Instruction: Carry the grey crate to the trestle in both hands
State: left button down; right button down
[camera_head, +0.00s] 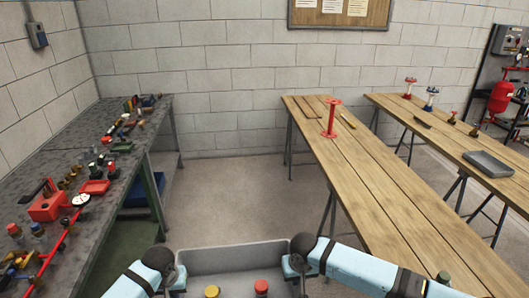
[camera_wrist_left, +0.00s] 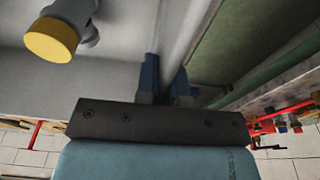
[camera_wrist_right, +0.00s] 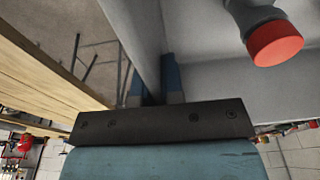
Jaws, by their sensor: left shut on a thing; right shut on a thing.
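The grey crate (camera_head: 235,258) is low in the head view, close in front of me, its near part cut off by the frame edge. My left gripper (camera_head: 177,279) is shut on its left wall, and the left wrist view shows the fingers (camera_wrist_left: 166,88) astride the rim. My right gripper (camera_head: 299,268) is shut on its right wall, with its fingers (camera_wrist_right: 155,85) astride that rim. Inside are a yellow-capped part (camera_head: 212,291) and a red-capped part (camera_head: 262,287). A wooden trestle table (camera_head: 372,183) stands ahead to the right, with a red flanged piece (camera_head: 331,117) on it.
A dark workbench (camera_head: 110,172) full of valves and fittings runs along the left. A second trestle table (camera_head: 447,140) with a grey tray (camera_head: 488,164) stands further right. Floor (camera_head: 235,200) is clear between the workbench and the nearer trestle.

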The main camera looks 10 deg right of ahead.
aim_at(361, 172)
jog(key=i, duration=1.1)
jog(key=i+z, duration=0.15)
jog(key=i, duration=0.95)
jog(key=i+z, duration=0.35)
jog(key=i, duration=0.3)
jog(key=i+j+z, duration=0.1)
jog(key=i+z, duration=0.25)
jog(key=i, duration=0.3)
jog(key=i+j+z, duration=0.1)
jog(key=i+z, duration=0.35)
jog(key=z, duration=1.25)
